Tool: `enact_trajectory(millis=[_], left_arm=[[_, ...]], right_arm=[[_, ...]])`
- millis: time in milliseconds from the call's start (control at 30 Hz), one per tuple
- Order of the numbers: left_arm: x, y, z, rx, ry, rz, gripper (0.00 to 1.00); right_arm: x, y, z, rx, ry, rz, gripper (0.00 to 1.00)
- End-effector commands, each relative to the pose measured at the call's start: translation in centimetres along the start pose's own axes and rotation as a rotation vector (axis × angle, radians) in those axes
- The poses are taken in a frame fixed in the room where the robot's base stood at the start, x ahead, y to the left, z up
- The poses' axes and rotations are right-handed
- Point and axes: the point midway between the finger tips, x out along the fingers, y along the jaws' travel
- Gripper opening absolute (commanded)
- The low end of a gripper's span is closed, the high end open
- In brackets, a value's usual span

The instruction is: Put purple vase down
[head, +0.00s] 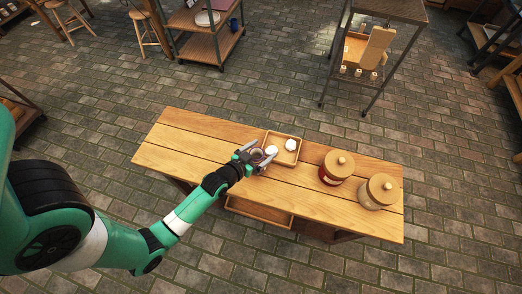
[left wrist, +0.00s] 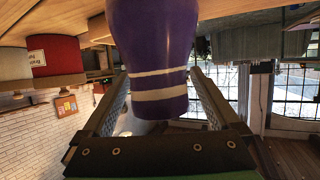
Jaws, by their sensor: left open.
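The purple vase (left wrist: 155,45) has pale stripes. In the left wrist view, which is upside down, it fills the middle, between the two fingers of my left gripper (left wrist: 160,95). The fingers are open, one on each side of it. The far end of the vase is cut off at the picture's edge. In the head view my left gripper (head: 255,157) is low over the wooden table (head: 190,140), at the left side of a small wooden tray (head: 299,149). The gripper mostly hides the vase there. My right gripper is not in view.
Small white items (head: 290,145) lie in the tray. A red jar (head: 338,167) and a pale jar (head: 379,191) with wooden lids stand to the right. The table's left part is clear. A metal-framed stand (head: 390,10) is on the brick floor behind.

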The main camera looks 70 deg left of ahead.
Motion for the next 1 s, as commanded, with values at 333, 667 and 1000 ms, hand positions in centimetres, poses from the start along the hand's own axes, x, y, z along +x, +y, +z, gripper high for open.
enact_trajectory(millis=[333,667,1000], left_arm=[[-4.7,0.0,-0.5,0.001,-0.003,-0.001,0.96],[-11.4,0.0,-0.3,0.0,-0.002,0.0,0.96],[-12.1,0.0,-0.2,0.0,0.001,0.0,0.96]], right_arm=[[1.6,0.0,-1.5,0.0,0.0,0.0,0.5],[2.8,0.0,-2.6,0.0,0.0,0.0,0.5],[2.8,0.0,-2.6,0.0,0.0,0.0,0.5]])
